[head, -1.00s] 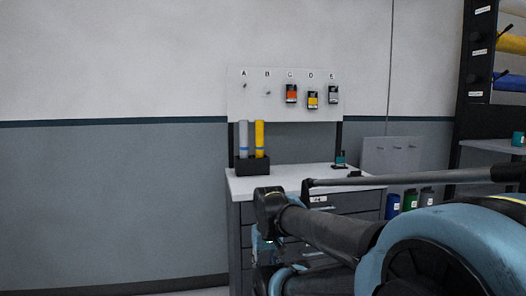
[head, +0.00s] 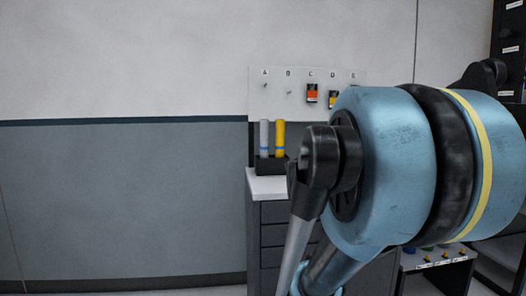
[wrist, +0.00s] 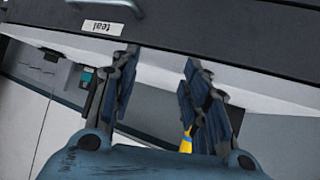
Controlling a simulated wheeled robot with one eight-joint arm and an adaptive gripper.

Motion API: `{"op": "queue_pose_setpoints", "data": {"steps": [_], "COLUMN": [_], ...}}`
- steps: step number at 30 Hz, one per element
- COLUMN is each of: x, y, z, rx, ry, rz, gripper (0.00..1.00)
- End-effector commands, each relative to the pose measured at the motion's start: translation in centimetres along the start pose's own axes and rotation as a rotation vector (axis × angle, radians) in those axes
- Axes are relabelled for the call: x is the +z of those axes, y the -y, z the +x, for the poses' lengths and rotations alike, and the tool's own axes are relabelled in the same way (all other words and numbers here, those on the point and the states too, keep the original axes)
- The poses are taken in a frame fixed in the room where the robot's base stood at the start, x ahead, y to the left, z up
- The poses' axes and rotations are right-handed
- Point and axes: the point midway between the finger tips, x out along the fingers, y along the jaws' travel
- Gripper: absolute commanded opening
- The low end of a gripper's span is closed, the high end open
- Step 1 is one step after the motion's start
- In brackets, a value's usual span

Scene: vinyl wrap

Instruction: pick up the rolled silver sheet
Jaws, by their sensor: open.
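The rolled silver sheet (head: 264,138) stands upright in a black holder (head: 270,167) on the cabinet top. A yellow roll (head: 280,138) stands just to its right in the same holder. I cannot make out the silver roll in the wrist view. My gripper (wrist: 162,58) is open, with nothing between its fingertips, and a dark drawer front lies behind the tips. A small yellow piece (wrist: 186,142) shows beside the right finger, partly hidden by it. In the head view my arm covers the right of the cabinet, and I cannot make out the gripper's fingers.
The drawer cabinet (head: 267,225) stands against the wall. A white pegboard (head: 277,80) behind it carries lettered hooks, with an orange-fronted packet (head: 311,94) under C. The drawer label (wrist: 102,27) reads "teal" upside down. The floor left of the cabinet looks clear.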

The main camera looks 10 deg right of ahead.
Motion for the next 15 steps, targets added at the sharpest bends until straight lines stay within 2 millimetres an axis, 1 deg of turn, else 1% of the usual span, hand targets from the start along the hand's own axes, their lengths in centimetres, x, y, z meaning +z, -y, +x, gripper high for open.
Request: {"op": "queue_pose_setpoints", "data": {"steps": [1,2,3,5,6,8,9,11,12,15], "x": [-3.6,-5.7,-8.4,-12.4,-14.8,-18.2,-20.3,-23.1,-24.7,-27.5], "y": [-0.3,-0.3,-0.3,0.0,0.3,0.9,1.5,2.4,3.2,5.7], "z": [0.7,0.9,1.2,1.5,1.6,1.7,1.7,1.7,1.8,2.1], "rx": [0.007,0.004,-0.003,-0.025,-0.048,-0.09,-0.125,-0.177,-0.231,-0.367], "ry": [-0.088,-0.146,-0.219,-0.325,-0.39,-0.481,-0.537,-0.616,-0.652,-0.717], "rz": [0.02,0.031,0.043,0.054,0.06,0.061,0.057,0.049,0.035,-0.004], "gripper": [0.42,0.42,0.42,0.42,0.42,0.42,0.42,0.42,0.42,0.42]}}
